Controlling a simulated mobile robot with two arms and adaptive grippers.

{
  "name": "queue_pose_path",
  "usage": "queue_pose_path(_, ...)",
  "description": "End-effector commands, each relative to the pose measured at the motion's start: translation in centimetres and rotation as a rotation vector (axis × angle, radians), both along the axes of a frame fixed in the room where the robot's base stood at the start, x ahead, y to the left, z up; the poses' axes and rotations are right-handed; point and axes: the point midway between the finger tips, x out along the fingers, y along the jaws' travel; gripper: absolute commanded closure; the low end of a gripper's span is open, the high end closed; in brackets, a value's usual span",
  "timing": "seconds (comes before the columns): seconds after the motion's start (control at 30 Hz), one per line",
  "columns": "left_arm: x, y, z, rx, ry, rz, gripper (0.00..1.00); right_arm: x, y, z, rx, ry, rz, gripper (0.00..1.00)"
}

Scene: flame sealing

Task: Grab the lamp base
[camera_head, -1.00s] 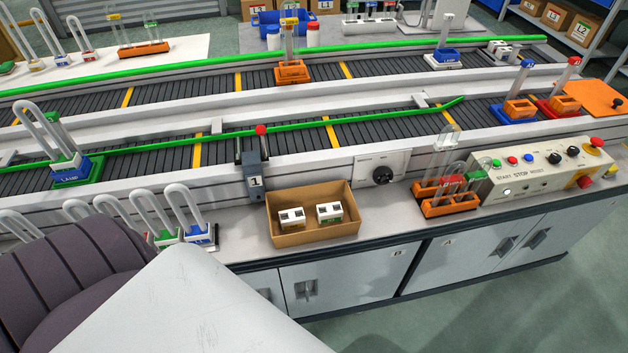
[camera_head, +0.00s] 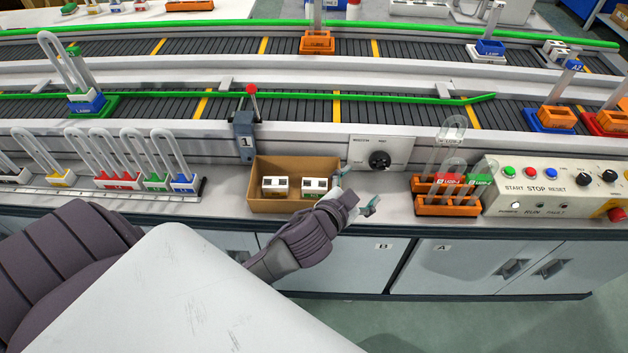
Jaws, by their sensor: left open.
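Two small white lamp bases, one on the left (camera_head: 275,187) and one on the right (camera_head: 314,187), sit side by side in an open cardboard box (camera_head: 282,206) on the counter. The right one has a green edge. My left gripper (camera_head: 357,190) is open, just right of the box's right wall, with its fingers pointing up and to the right. Nothing shows between its fingers. It is apart from both bases. My right gripper is not in view.
A rack of U-shaped lamps on coloured bases (camera_head: 183,182) stands left of the box. An orange tube holder (camera_head: 447,206) and a button panel (camera_head: 555,185) stand to the right. The conveyor with its green rail (camera_head: 350,96) runs behind.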

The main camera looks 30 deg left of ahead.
Motion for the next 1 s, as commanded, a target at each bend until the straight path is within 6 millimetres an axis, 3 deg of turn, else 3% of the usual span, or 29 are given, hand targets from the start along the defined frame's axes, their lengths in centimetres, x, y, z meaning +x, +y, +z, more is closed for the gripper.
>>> queue_pose_path(0.03,1.3,-0.8,1.9,0.022,-0.081,-0.043,0.17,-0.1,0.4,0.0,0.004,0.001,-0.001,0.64)
queue_pose_path(0.2,4.3,-4.7,8.2,0.114,-0.369,-0.247,0.17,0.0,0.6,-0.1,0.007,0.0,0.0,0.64)
queue_pose_path(0.37,4.7,-11.0,13.4,0.275,-0.654,-0.607,0.17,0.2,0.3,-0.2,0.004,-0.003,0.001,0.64)
queue_pose_path(0.47,3.2,-15.0,13.5,0.453,-0.761,-0.959,0.17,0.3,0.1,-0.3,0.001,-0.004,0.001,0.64)
queue_pose_path(0.57,1.8,-15.7,9.8,0.674,-0.705,-1.326,0.17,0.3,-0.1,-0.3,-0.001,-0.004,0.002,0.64)
queue_pose_path(0.67,1.6,-11.8,4.8,0.908,-0.474,-1.629,0.17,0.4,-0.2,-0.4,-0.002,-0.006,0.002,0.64)
queue_pose_path(0.77,2.4,-4.4,1.4,1.103,-0.126,-1.805,0.17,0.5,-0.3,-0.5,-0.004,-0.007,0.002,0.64)
queue_pose_path(0.9,3.1,6.0,0.6,1.259,0.351,-1.857,0.17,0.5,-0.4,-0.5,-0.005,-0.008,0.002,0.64)
queue_pose_path(1.0,3.0,10.8,1.3,1.301,0.574,-1.835,0.17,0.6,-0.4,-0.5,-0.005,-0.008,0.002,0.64)
